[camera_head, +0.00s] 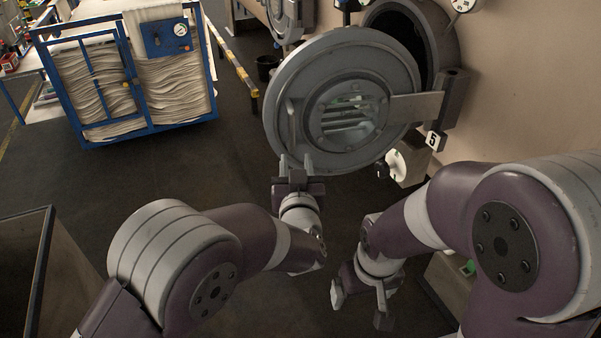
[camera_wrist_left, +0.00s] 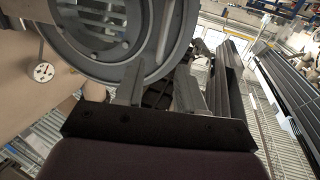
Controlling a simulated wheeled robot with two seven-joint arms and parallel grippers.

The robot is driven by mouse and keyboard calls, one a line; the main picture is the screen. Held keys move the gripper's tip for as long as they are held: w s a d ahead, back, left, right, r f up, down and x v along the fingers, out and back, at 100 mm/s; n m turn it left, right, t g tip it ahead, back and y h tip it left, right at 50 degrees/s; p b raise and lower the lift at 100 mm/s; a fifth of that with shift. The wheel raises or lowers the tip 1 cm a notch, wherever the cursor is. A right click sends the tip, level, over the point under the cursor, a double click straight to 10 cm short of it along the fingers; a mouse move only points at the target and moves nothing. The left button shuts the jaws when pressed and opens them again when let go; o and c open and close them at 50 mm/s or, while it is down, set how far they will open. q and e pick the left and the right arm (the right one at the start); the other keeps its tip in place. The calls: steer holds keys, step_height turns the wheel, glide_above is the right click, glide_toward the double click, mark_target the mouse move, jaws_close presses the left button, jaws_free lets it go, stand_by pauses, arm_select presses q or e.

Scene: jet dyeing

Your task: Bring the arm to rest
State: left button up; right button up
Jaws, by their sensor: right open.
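My left gripper (camera_head: 296,163) is in front of the lower left edge of the round grey machine door (camera_head: 350,65). Its two fingers stand apart with nothing seen between them. In the left wrist view the fingers (camera_wrist_left: 160,92) are also spread, with the door (camera_wrist_left: 95,40) close beyond them. The door's handle bar (camera_head: 291,125) is just above the fingertips; whether they touch it I cannot tell. My right gripper (camera_head: 360,306) hangs low right of centre, pointing down, open and empty, over the dark floor.
The door stands swung open from the round drum opening (camera_head: 425,40) on the right wall. A blue-framed cart with stacked white cloth (camera_head: 95,85) stands at the back left. A dark-walled bin (camera_head: 42,260) is at the lower left. The floor (camera_head: 190,165) between is clear.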

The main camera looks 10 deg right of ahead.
arm_select(q)
steer(key=shift+w+f, duration=0.2)
stand_by(0.3)
